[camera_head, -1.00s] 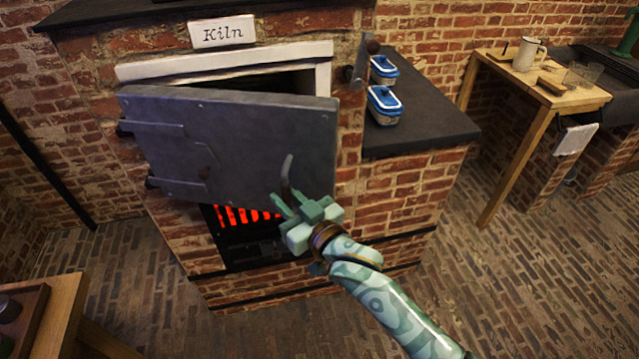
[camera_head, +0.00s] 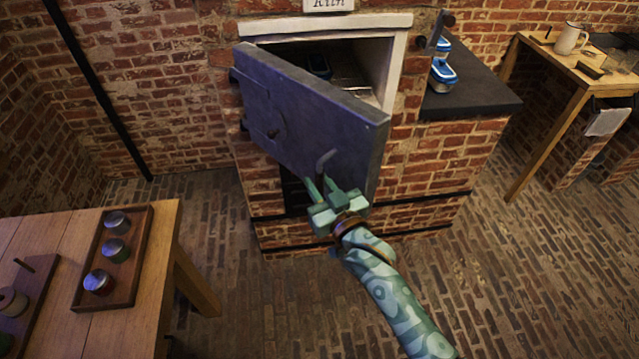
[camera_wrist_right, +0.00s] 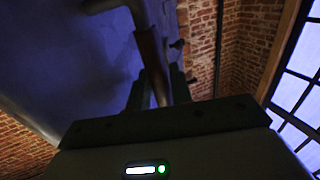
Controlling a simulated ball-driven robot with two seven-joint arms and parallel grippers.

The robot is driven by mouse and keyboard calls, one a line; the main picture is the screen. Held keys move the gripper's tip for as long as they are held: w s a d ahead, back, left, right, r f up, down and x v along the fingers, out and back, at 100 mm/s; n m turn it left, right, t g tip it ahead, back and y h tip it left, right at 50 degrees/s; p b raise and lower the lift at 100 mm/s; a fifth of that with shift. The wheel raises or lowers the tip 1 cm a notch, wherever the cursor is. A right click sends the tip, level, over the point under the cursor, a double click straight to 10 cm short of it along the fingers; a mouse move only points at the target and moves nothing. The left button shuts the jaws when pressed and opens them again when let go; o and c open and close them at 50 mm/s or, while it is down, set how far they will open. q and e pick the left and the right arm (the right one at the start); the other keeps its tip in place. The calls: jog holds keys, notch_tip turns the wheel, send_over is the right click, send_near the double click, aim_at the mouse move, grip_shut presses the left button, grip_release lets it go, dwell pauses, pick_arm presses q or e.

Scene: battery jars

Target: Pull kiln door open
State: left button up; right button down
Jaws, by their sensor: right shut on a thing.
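The kiln door (camera_head: 305,115) is a dark grey metal slab hinged at its left side. It stands partly open, its right edge swung out from the white frame (camera_head: 400,60) of the brick kiln. My right gripper (camera_head: 328,184) is at the curved door handle (camera_head: 325,160) near the door's lower right and is shut on it. In the right wrist view the handle (camera_wrist_right: 150,55) runs down between the fingers (camera_wrist_right: 155,92), with the door face (camera_wrist_right: 70,60) behind it. The kiln opening shows a shelf inside and a small bluish thing (camera_head: 318,66). My left gripper is not in view.
A wooden table (camera_head: 45,235) with a tray of several small jars (camera_head: 116,249) stands at the lower left. Blue-lidded containers (camera_head: 443,76) sit on the dark ledge (camera_head: 480,103) right of the kiln. Brick floor in front of the kiln is clear.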

jog(key=shift+a, duration=0.1)
jog(key=c, duration=1.3)
grip_release()
jog(key=p+v, duration=0.2)
jog(key=v, duration=1.4)
jog(key=shift+s, duration=0.1)
